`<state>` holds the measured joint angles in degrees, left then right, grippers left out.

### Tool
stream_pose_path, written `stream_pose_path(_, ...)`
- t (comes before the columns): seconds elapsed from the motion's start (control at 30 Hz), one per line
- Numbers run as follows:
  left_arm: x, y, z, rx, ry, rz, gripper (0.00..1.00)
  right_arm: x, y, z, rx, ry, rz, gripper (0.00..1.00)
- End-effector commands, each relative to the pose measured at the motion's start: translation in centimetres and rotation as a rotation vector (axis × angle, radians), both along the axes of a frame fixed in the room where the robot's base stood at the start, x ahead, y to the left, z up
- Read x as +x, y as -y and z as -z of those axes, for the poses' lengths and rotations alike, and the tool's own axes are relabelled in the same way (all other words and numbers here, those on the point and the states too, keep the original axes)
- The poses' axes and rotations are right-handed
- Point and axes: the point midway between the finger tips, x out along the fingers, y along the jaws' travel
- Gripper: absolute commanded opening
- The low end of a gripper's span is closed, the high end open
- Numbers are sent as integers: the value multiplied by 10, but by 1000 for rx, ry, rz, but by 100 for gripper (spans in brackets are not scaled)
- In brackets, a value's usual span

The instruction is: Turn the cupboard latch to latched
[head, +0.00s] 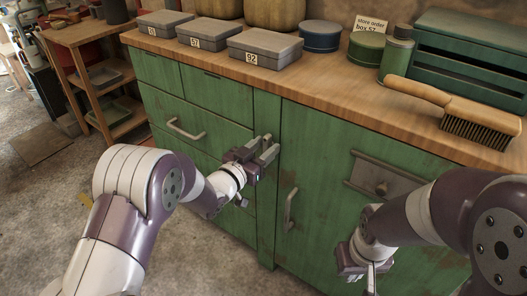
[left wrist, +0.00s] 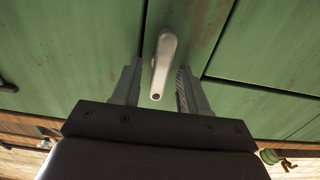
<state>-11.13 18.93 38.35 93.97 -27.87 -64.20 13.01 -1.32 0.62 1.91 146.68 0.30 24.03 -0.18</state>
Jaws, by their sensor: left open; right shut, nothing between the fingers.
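The cupboard latch (left wrist: 162,65) is a pale metal lever on the green cupboard front. In the left wrist view it lies between my left gripper's fingers (left wrist: 155,88), its free end toward the gripper, with a gap on each side. In the head view my left gripper (head: 267,150) is open at the upright beside the cupboard door (head: 320,150), and its fingers largely hide the latch. My right gripper (head: 367,273) is shut and empty, low in front of the door.
The door has a grey bar handle (head: 289,210) and a grey plate with a knob (head: 382,186). A drawer handle (head: 185,130) is left of my left gripper. The wooden countertop (head: 330,88) above holds grey boxes, tins and a brush (head: 455,110). Open shelves (head: 95,75) stand at left.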

Motion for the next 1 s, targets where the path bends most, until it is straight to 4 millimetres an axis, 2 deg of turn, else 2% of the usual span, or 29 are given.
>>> stream_pose_path(0.23, 1, 1, 0, 1, -1, 0, 44, 0, 0, 0, 0, 0, 0, 0)
stream_pose_path(0.27, 1, 1, 0, 1, -1, 0, 37, 0, 0, 0, 0, 0, 0, 0)
stream_pose_path(0.3, 1, 1, 0, 1, -1, 0, 24, 0, 0, 0, 0, 0, 0, 0)
stream_pose_path(0.37, 1, 1, 0, 1, -1, 0, 5, 0, 0, 0, 0, 0, 0, 0)
stream_pose_path(0.4, 1, 1, 0, 1, -1, 0, 0, 0, 0, 0, 0, 0, 0, 0)
stream_pose_path(0.73, 1, 0, -1, -28, -23, 0, 0, 0, 0, -5, 0, 0, 0, 0)
stream_pose_path(1.0, 2, -1, -3, -159, -121, -1, 0, 0, 0, -22, 0, 0, 0, 0)
